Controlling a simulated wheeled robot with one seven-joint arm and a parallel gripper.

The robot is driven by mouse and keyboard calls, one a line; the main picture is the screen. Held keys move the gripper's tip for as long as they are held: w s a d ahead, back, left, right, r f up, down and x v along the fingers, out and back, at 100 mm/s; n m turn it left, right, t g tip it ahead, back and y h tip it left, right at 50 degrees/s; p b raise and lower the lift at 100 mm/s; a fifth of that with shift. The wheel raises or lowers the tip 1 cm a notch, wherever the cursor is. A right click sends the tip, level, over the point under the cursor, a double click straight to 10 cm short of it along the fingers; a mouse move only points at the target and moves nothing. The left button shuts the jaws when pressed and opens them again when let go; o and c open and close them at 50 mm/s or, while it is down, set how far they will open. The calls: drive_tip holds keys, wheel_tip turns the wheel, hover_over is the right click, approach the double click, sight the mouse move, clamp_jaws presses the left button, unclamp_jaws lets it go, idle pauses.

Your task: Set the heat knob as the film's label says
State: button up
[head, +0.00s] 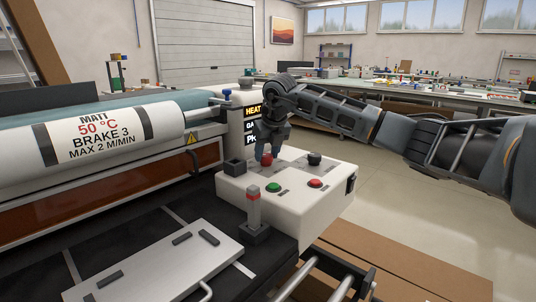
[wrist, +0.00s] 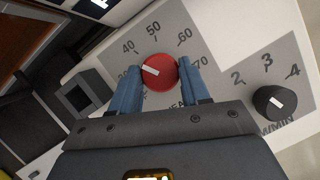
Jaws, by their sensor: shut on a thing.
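The film roll (head: 95,135) at left in the head view is labelled "MATT, 50 °C, BRAKE 3, MAX 2 M/MIN". The red heat knob (wrist: 163,77) sits on the white control box (head: 235,190); it also shows in the head view (head: 266,159). My gripper (wrist: 160,75) is shut on the knob, with one blue finger on each side; it comes from above in the head view (head: 267,152). The knob's white pointer points left, roughly between the partly hidden 30 mark and 40. The marks 50, 60 and 70 are readable around it.
A black M/MIN knob (wrist: 275,102) with marks 2, 3 and 4 is to the right of the heat knob. A green button (head: 273,187) and a red button (head: 315,183) are at the box's front.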

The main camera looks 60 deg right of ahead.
drive_tip(key=m+g+b, duration=0.1)
drive_tip(key=m, duration=0.1)
drive_tip(key=m+h, duration=0.1)
drive_tip(key=m, duration=0.2)
drive_tip(key=shift+w+d+r+m+g+h+b, duration=0.1)
drive_tip(key=shift+w+m+g+h+b, duration=0.05)
drive_tip(key=shift+m+g+h+b, duration=0.2)
drive_tip(key=m+g+b, duration=0.1)
drive_tip(key=m+g, duration=0.1)
drive_tip(key=m, duration=0.2)
drive_tip(key=shift+w+m, duration=0.1)
drive_tip(key=shift+m, duration=0.55)
drive_tip(key=o, duration=0.8)
drive_tip(key=shift+o, duration=1.2)
drive_tip(key=v, duration=0.7)
drive_tip(key=shift+a+r, duration=0.25)
drive_tip(key=shift+r, duration=0.1)
